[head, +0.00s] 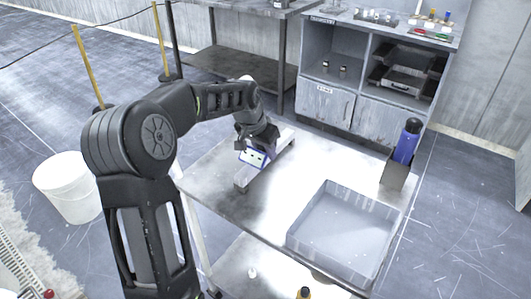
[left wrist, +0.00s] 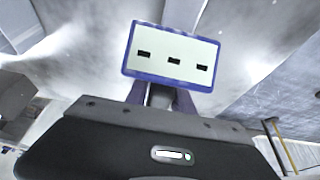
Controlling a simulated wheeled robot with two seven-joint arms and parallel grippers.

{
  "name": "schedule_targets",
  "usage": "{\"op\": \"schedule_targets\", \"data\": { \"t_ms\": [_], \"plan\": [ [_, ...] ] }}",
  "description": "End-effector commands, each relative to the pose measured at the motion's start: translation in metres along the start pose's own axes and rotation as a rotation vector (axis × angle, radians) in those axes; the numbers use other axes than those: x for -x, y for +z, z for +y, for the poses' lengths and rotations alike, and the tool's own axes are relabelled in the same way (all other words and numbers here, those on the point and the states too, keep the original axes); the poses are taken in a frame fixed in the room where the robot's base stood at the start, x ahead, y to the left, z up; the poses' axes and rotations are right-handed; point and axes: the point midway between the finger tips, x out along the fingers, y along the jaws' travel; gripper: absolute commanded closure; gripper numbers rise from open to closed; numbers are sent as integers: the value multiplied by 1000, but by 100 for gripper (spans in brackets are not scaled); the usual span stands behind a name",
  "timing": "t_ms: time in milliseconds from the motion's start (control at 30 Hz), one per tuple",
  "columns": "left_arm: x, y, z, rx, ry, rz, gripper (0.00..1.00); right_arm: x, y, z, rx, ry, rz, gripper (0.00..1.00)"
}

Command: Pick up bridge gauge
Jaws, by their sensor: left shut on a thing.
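The bridge gauge (head: 243,183) is a long grey bar with a blue-framed pale display (head: 251,157) near its middle. It is at the left part of the grey table; I cannot tell whether it touches the table top. My left gripper (head: 260,147) comes down over the middle of the bar and is shut on the gauge, its fingertips mostly hidden. In the left wrist view the display (left wrist: 172,54) shows three black dashes, just beyond the dark gripper body. My right gripper is not in view.
A large grey open tray (head: 345,191) fills the table's right part. A blue bottle (head: 405,143) stands in a holder at the right corner. A cabinet with shelves (head: 327,105) stands behind, and a white bucket (head: 68,190) is on the floor at left. The middle table top is clear.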

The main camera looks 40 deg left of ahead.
Motion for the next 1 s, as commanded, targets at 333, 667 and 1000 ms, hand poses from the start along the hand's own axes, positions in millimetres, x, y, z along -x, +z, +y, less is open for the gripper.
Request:
{"op": "schedule_targets", "data": {
  "t_ms": [333,667,1000],
  "plan": [
    [28,-13,0,-1,-2,7,100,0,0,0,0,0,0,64],
    [82,-35,0,0,-1,6,100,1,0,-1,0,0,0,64],
    [94,-39,0,0,-1,3,100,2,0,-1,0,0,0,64]
  ]
}}
